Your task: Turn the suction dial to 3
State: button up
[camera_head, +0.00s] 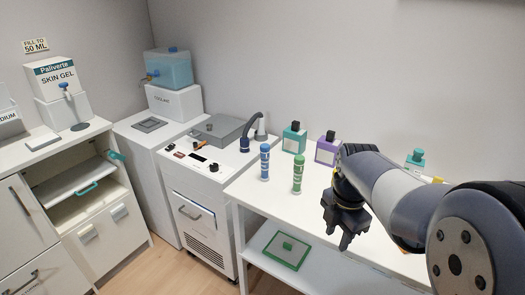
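A white machine cabinet (203,221) stands in the middle of the view. Its top panel carries a black knob (213,167) near the front right edge, and smaller dark controls lie further left. The markings are too small to read, so I cannot tell which control is the suction dial or where it points. My gripper (341,240) hangs at the right, pointing down in front of the white table, well apart from the machine. Its fingers look spread, with nothing between them.
Blue (265,162) and green (297,174) tubes stand on the white table (253,192), between my gripper and the machine. Green (294,139) and purple (327,150) bottles stand behind. A black hose handle (246,137) rises at the machine's back right. Floor (170,270) is clear in front.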

aim_at(213, 167)
jog(key=i+j+z, duration=0.25)
jog(key=j, duration=0.25)
jog(key=i+j+z, duration=0.25)
jog(key=j, duration=0.25)
jog(key=j+z, duration=0.25)
jog(key=j, duration=0.3)
jog(key=j+z, duration=0.25)
jog(key=j, duration=0.8)
jog(key=i+j, duration=0.15)
jog(key=j, duration=0.85)
jog(key=i+z, duration=0.05)
